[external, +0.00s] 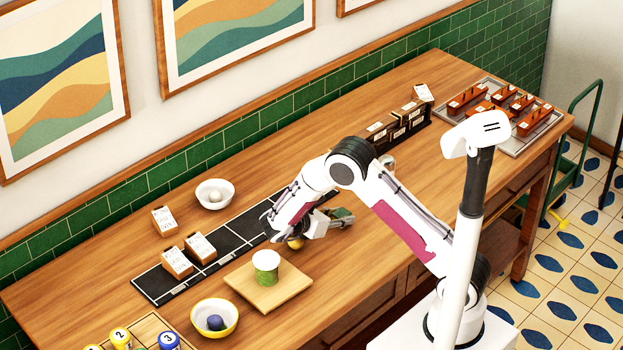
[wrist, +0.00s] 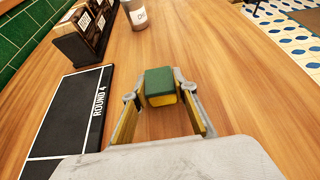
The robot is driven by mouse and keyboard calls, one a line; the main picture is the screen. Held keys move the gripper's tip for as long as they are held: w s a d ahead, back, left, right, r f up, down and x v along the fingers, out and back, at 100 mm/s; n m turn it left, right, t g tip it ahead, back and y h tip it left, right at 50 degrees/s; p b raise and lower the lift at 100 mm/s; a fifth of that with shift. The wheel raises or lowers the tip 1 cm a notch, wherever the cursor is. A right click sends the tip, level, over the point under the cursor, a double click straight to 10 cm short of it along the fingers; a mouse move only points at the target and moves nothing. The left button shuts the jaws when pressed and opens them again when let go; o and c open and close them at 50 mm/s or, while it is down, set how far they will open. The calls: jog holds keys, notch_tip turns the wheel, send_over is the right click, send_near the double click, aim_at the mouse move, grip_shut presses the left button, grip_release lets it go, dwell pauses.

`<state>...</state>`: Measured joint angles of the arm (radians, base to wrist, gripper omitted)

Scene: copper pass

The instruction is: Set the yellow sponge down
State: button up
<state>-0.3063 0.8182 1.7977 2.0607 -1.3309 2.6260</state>
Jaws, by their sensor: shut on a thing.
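The yellow sponge (wrist: 162,100) has a green top layer and sits between the fingertips of my gripper (wrist: 160,92) in the wrist view. My gripper is shut on it, with one finger on each side. In the external view the green top of the sponge (external: 340,213) shows at the end of my gripper (external: 338,221), over the bench near its front edge. The arm and fingers hide part of the sponge there. I cannot tell whether its underside touches the wood.
A black mat (wrist: 68,115) marked ROUND 4 lies left of my gripper. A grey labelled cup (wrist: 138,14) and a black card rack (wrist: 76,42) stand beyond. A wooden board (external: 240,283) holds a green-banded cup (external: 266,267). Bare bench surrounds the sponge ahead and right.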

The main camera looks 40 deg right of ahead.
jog(key=o, duration=0.9)
jog(key=shift+c, duration=0.2)
jog(key=shift+r, duration=0.15)
jog(key=v, duration=1.2)
